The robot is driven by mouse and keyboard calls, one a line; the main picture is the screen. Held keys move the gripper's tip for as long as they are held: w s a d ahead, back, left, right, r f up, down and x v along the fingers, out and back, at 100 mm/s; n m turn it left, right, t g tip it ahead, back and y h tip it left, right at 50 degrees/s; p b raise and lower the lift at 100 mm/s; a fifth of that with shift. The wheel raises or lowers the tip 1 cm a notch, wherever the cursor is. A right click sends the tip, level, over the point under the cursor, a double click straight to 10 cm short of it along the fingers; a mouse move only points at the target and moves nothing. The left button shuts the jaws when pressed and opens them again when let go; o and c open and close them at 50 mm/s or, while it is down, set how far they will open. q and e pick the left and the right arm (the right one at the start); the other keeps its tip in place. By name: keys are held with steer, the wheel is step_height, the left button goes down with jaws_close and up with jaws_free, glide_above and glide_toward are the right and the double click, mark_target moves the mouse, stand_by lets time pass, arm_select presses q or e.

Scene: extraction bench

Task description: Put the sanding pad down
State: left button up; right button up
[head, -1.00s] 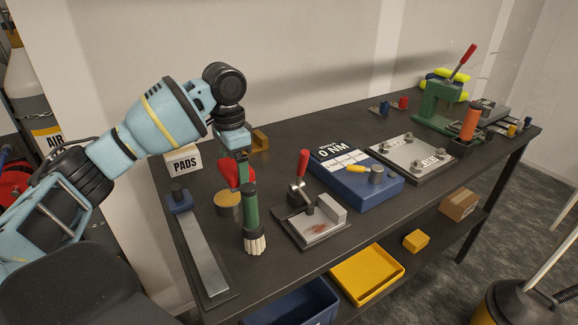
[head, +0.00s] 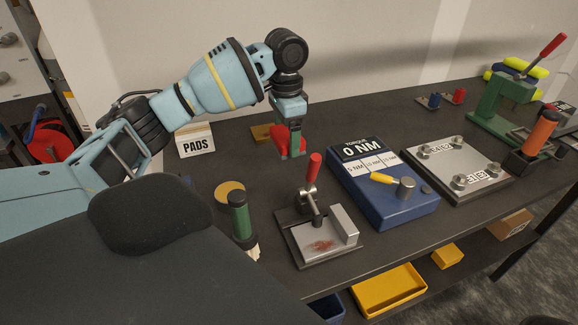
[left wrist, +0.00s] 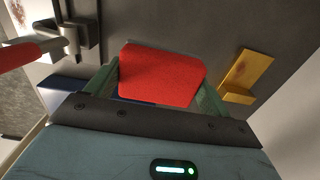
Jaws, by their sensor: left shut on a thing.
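The red sanding pad (head: 279,138) is in my left gripper (head: 291,150), which points down over the back part of the bench. In the left wrist view the pad (left wrist: 162,76) sits flat between the two green fingers. I cannot tell how far its underside is from the bench top. A white box marked PADS (head: 195,143) stands to the left of the gripper. A yellow angle bracket (head: 261,133) is just left of and behind the pad; it also shows in the left wrist view (left wrist: 245,76). My right gripper is not in view.
A clamp fixture with a red handle (head: 314,168) stands in front of the gripper. The blue torque tester (head: 398,210) is to the right. A green-handled brush (head: 240,216) and a round tan-topped item (head: 229,190) are at the front left. Dark bench top (head: 235,150) lies bare around the bracket.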

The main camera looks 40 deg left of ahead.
mark_target(287, 133)
arm_select(q)
steer(key=shift+f, duration=4.4)
steer(key=shift+f, duration=0.15)
steer(key=o, duration=0.8)
step_height(287, 133, up, 12)
steer(key=shift+r, duration=0.15)
